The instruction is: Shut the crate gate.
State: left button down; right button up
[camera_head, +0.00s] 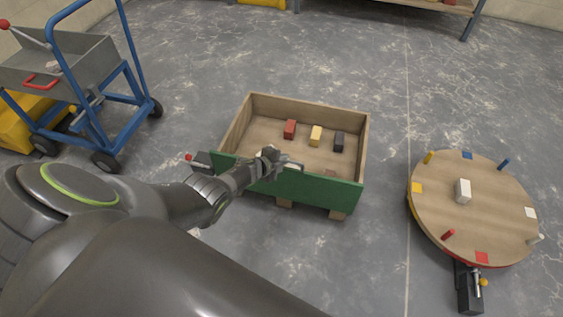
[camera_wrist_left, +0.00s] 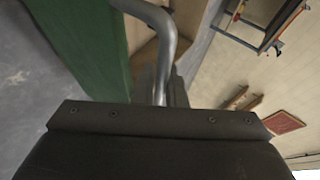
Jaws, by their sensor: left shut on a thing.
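The wooden crate (camera_head: 362,135) stands on the floor in the middle of the head view. Its green gate (camera_head: 320,190) is along the near side and looks roughly upright; I cannot tell whether it is fully flush with the side walls. In the left wrist view the green gate (camera_wrist_left: 80,40) runs down the left. My left gripper (camera_head: 274,162) is at the gate's top edge, shut on the grey metal gate handle (camera_wrist_left: 162,50). My right gripper is not in view.
Red (camera_head: 290,129), yellow (camera_head: 315,136) and black (camera_head: 339,142) blocks lie inside the crate. A dark box with a red knob (camera_head: 188,157) sits at the gate's left end. A round turntable (camera_head: 490,205) stands right, a blue-framed cart (camera_head: 128,95) left. Floor between is clear.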

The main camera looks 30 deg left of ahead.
pick_arm(q)
jog(key=shift+w+a+r, duration=0.1)
jog(key=shift+w+r, duration=0.05)
jog(key=c, duration=1.5)
grip_release()
jog(key=shift+w, duration=0.1)
